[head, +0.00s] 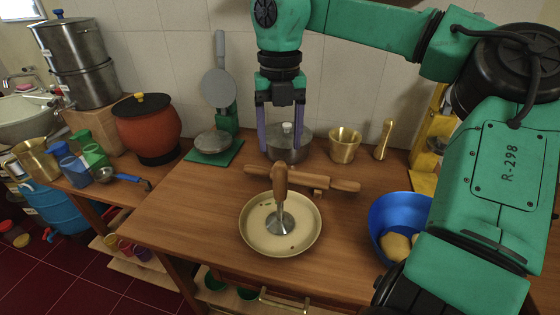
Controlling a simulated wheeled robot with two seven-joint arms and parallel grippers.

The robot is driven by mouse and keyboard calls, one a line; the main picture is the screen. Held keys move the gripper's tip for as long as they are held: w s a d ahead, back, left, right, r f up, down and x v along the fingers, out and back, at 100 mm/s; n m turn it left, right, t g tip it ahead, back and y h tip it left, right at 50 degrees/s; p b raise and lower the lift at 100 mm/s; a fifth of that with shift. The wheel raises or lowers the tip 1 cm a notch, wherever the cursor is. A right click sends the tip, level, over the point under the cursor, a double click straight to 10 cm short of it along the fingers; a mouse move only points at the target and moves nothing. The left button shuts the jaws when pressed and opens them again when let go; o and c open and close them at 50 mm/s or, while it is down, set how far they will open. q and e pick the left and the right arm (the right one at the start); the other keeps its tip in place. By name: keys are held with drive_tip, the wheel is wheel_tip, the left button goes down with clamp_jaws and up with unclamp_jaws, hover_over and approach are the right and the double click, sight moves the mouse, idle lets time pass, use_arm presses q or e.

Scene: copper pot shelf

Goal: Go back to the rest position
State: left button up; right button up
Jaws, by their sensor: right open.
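My right gripper (281,145) hangs with its fingers pointing down over the back part of the wooden table (190,205). Its two purple fingers are open and apart, with nothing held between them. A lidded steel pot (288,151) shows behind and between the fingers; I cannot tell whether they touch it. My right arm reaches in from the right side and covers much of that side of the view. My left gripper is not in view.
A beige plate (255,235) holds a wooden-handled masher (280,182). A rolling pin (335,184) lies behind it. A blue bowl (390,205) with yellowish lumps sits beside my right arm. A brass mortar (345,146) and pestle (384,138) stand at the back. A red-brown pot (147,132) stands left.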

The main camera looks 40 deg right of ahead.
drive_tip(key=shift+r, duration=0.35)
